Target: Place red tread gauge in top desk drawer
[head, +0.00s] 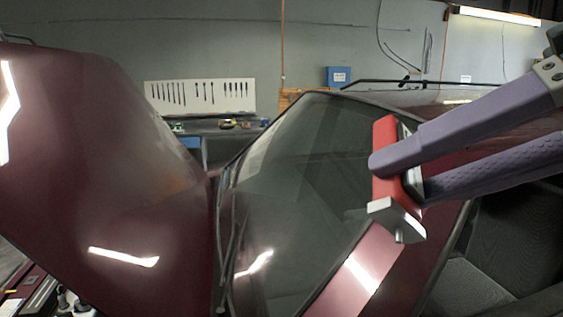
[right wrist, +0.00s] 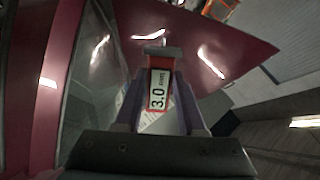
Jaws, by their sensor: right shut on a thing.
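The red tread gauge (head: 384,134) is a red block with a grey metal foot at its lower end. My right gripper (head: 396,172) is shut on it and holds it up in front of the car's windshield in the head view. My left gripper is not in view. I cannot make out a desk drawer for certain.
A dark red car (head: 80,180) with its hood raised fills the left and middle. Its windshield (head: 300,170) is behind the gauge. At the back are a workbench (head: 225,130) with small items, a white tool board (head: 200,96) and a blue box (head: 338,76).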

